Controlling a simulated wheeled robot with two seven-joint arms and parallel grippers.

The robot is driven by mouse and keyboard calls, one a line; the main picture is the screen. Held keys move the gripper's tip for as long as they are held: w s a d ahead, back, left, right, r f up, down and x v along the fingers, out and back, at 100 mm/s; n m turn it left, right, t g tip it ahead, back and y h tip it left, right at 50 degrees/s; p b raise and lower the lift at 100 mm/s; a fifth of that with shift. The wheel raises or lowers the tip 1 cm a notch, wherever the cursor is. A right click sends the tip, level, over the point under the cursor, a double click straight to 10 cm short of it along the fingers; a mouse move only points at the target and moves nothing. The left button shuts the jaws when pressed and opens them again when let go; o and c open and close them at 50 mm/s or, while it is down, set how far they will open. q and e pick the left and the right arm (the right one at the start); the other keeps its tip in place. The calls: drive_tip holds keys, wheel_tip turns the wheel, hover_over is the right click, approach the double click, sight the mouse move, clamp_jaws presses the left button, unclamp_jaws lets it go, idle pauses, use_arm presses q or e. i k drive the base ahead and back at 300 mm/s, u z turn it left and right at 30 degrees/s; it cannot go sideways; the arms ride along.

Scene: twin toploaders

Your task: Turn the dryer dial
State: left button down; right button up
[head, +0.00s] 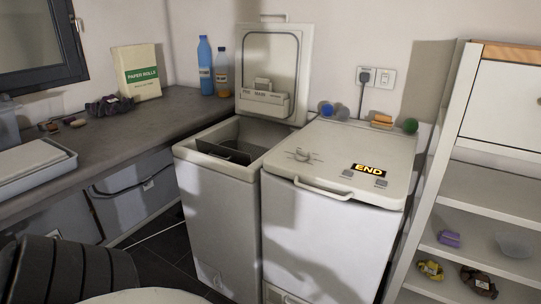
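Two white toploaders stand side by side in the head view. The right machine (330,227) has its lid shut. On its top are a pale dial (302,155), a display (369,170) lit with the word END, and small grey buttons (347,174). I take this one as the dryer, though no label names it. The left machine (218,212) has its lid (270,55) raised, with a drawer marked PRE and MAIN on the lid's inside. Its tub opening shows, but the inside is mostly hidden. Neither of my grippers is in view.
A grey counter (120,136) on the left holds a paper bag (137,72) and a white tray (30,162). Blue (205,65) and amber (222,72) bottles stand in the corner. Small balls and a brush lie behind the right machine. A white shelf (480,187) stands at the right.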

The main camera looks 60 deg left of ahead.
sight(302, 154)
drive_tip(key=k, duration=0.25)
drive_tip(key=u, duration=1.25)
